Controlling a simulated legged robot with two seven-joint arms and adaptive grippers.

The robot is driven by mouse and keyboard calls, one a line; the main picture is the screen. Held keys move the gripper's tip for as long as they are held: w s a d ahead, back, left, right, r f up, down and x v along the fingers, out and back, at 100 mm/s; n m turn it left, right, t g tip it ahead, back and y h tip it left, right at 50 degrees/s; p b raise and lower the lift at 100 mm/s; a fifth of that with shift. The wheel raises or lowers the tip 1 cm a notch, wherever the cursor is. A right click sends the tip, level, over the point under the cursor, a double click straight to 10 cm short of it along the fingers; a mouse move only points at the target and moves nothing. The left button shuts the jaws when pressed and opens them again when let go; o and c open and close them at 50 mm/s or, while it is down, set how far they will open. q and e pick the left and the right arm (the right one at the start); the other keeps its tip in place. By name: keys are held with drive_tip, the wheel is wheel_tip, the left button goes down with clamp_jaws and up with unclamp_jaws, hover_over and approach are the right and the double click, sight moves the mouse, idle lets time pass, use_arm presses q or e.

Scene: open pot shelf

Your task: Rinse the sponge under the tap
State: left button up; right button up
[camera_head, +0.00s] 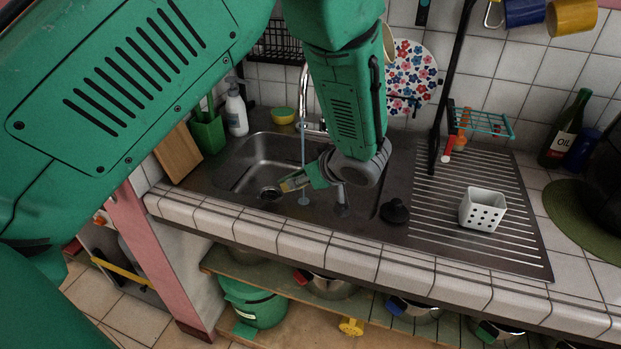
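My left gripper (304,181) reaches down over the metal sink basin (247,178). The chrome tap (303,92) stands at the back of the sink, partly behind my arm. A thin bluish stream of water (302,146) runs down from it to the sponge and fingertips. Whether the water strikes the sponge itself or just passes beside it is hard to tell. My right gripper is not in view.
A white perforated holder (482,209) stands on the ribbed drainboard (440,235), and a black plug (394,211) lies left of it. A soap bottle (236,110), green container (208,133) and yellow bowl (283,116) stand behind the sink. A black upright post (446,90) rises behind the drainboard.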

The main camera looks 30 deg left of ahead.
use_arm(q)
drive_tip(key=shift+w+a+f, duration=0.15)
drive_tip(key=shift+w+a, duration=0.1)
drive_tip(key=shift+w, duration=0.2)
drive_tip(key=shift+w+a+f, duration=0.1)
drive_tip(key=shift+w+a, duration=0.15)
drive_tip(key=shift+w, duration=0.2)
drive_tip(key=shift+w+a+p, duration=0.2)
drive_tip(key=shift+w+p, duration=0.35)
drive_tip(key=shift+w, duration=0.25)
drive_tip(key=w+a+f+b, duration=0.1)
drive_tip(key=w+a+b, duration=0.2)
drive_tip(key=w, duration=0.2)
drive_tip(key=shift+a+f, duration=0.15)
drive_tip(key=shift+a, duration=0.25)
drive_tip(key=shift+w+a+f, duration=0.1)
drive_tip(key=shift+a, duration=0.25)
